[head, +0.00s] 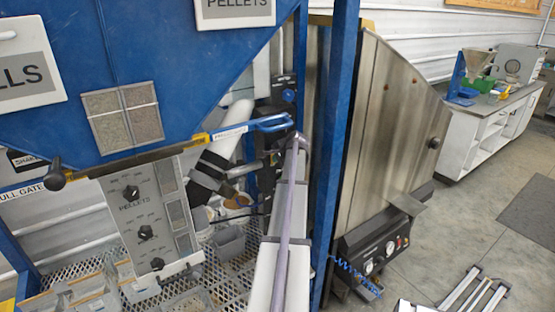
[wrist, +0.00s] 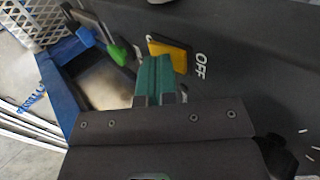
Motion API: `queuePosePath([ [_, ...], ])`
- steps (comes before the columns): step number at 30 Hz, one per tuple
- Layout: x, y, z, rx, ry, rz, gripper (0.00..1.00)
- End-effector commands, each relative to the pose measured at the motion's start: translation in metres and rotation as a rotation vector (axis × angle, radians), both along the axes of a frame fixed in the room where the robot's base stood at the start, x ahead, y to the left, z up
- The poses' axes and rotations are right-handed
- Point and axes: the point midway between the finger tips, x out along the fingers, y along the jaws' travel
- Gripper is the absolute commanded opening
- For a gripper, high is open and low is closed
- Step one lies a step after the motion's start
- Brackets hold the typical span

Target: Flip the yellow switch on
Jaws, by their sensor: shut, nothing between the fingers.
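The yellow switch (wrist: 170,53) shows in the wrist view on a dark panel, just above my fingertips. The word OFF is printed to its right. My gripper (wrist: 155,62) has its green fingers shut together with nothing between them. The fingertips overlap the lower left part of the yellow switch in the picture; I cannot tell whether they touch it. Part of the switch is hidden behind them. In the head view I cannot make out the yellow switch or the fingertips.
A green switch (wrist: 117,53) and a blue one (wrist: 85,37) sit left of the yellow switch. A control box labelled PELLETS (head: 128,222) hangs at left. Open floor lies at right.

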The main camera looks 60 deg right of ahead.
Motion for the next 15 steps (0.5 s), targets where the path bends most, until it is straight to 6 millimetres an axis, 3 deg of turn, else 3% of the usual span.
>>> queuePosePath([
  [5, -0.004, 0.004, 0.001, 0.000, 0.000, 0.001, 0.00],
  [11, -0.026, 0.027, 0.006, 0.000, 0.000, 0.010, 0.00],
  [15, -0.046, 0.039, 0.041, 0.000, 0.000, 0.011, 0.00],
])
